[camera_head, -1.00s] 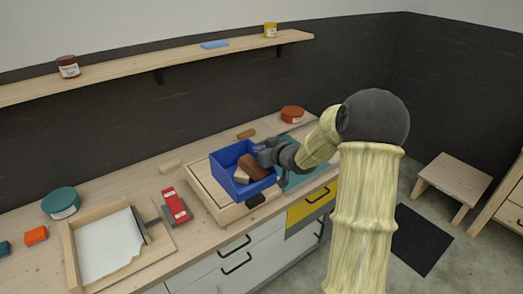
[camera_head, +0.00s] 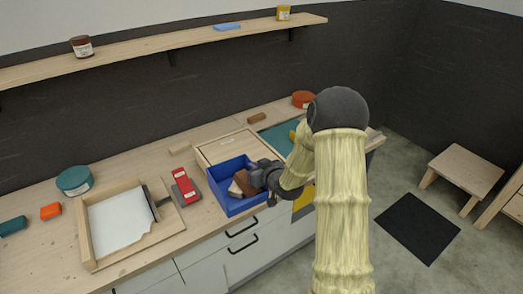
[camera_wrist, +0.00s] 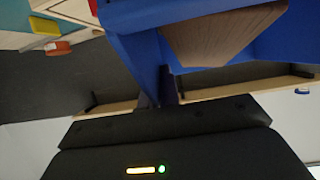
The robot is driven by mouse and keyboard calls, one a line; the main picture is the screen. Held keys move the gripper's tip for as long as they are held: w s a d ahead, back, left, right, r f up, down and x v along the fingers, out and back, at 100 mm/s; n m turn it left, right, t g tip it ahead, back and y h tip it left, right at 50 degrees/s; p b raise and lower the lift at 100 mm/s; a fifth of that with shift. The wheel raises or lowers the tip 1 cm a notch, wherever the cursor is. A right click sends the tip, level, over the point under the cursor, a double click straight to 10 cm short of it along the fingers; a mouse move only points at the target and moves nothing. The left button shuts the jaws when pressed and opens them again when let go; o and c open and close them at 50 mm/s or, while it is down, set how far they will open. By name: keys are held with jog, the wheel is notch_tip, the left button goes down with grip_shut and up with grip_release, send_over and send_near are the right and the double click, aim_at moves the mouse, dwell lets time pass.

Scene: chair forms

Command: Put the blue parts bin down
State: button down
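The blue parts bin (camera_head: 236,207) is in the head view, at the front edge of the worktop, with wooden pieces (camera_head: 245,183) inside. My gripper (camera_head: 262,178) is at the bin's right wall, and the fingers are mostly hidden there. In the wrist view the blue bin (camera_wrist: 140,55) fills the upper middle, close to the gripper, with a brown wooden block (camera_wrist: 220,38) in it. The gripper appears shut on the bin's wall. I cannot tell whether the bin's underside touches the worktop.
A wooden tray (camera_head: 215,151) lies behind the bin. A red stapler-like item (camera_head: 184,187) on a grey base is close on its left. A paper tray (camera_head: 87,235) stands farther left. Drawers (camera_head: 215,262) are below the worktop edge. A teal mat (camera_head: 277,138) lies at right.

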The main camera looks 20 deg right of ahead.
jog(key=shift+m+h, duration=0.7)
jog(key=shift+h, duration=0.1)
jog(key=s+a+f, duration=0.1)
jog(key=f, duration=0.1)
jog(key=s+f, duration=0.2)
jog(key=f, duration=0.1)
jog(key=s+a+f, duration=0.1)
jog(key=f, duration=0.2)
jog(key=shift+s+a+f, duration=0.25)
jog(key=shift+s+a, duration=0.05)
jog(key=shift+a, duration=0.05)
jog(key=s+f+h+b, duration=0.1)
jog(key=s+f+b, duration=0.2)
jog(key=f+b, duration=0.2)
jog(key=s+f+m+b, duration=0.1)
jog(key=s+f+b, duration=0.2)
jog(key=f, duration=0.8)
jog(key=shift+d+m+t+h+b, duration=0.3)
jog(key=shift+h+b, duration=0.1)
jog(key=shift+b, duration=0.65)
